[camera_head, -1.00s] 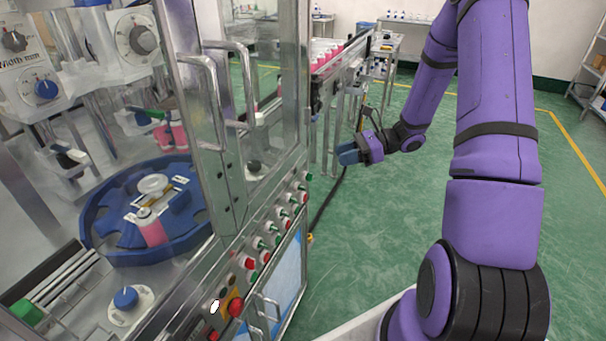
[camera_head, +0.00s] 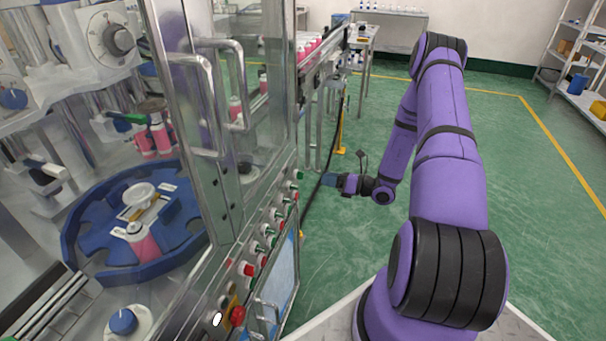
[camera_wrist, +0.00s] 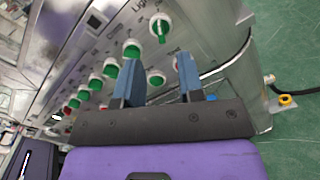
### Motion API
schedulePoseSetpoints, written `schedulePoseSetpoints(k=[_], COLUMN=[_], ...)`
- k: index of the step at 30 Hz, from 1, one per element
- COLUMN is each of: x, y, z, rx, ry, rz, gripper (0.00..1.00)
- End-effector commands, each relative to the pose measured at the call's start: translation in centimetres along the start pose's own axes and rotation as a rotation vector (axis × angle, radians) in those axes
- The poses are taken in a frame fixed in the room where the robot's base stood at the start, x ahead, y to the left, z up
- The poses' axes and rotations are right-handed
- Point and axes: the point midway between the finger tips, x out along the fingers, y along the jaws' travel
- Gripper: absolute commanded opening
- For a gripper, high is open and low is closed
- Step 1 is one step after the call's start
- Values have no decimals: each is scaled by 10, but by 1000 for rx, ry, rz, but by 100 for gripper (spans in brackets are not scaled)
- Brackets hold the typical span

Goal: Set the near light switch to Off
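Several green rotary switches line the sloping control panel; the upper end of the row (camera_head: 298,174) shows in the head view. In the wrist view, one green switch (camera_wrist: 160,27) lies beyond my fingertips and another (camera_wrist: 156,77) shows between my fingers, apart from both. The labels are too small to tell which switch is the near light switch. My gripper (camera_wrist: 158,62) has its two blue fingers spread, with nothing held. In the head view my gripper (camera_head: 328,180) is just right of the panel's upper end, pointing left toward it.
A red emergency button (camera_head: 237,315) sits at the panel's lower end. Metal door handles (camera_head: 238,85) stick out above the panel. A black cable (camera_head: 318,192) runs down beside the machine. Green floor (camera_head: 545,190) is clear to the right.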

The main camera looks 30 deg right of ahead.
Motion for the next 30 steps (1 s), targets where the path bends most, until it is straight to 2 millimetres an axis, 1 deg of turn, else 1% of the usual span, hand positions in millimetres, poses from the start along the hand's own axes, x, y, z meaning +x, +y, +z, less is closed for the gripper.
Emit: schedulePoseSetpoints(k=[1, 3, 9, 12, 15, 19, 27, 28, 29, 30], x=[10, 23, 57, 70, 80, 86, 87, 87, 87, 87], y=[1, 1, 1, 1, 0, 0, 0, 0, 0, 0], z=[0, 0, 0, 0, 0, 0, 0, 0, 0, 0], rx=[0, -1, -1, -1, -1, -1, -1, -1, -1, -1], ry=[1, 2, 2, 2, 2, 2, 2, 2, 2, 2], rz=[4, 4, 4, 3, 2, 1, 1, 1, 1, 1], gripper=[35, 35, 35, 35, 35, 35, 35, 33, 26, 17])
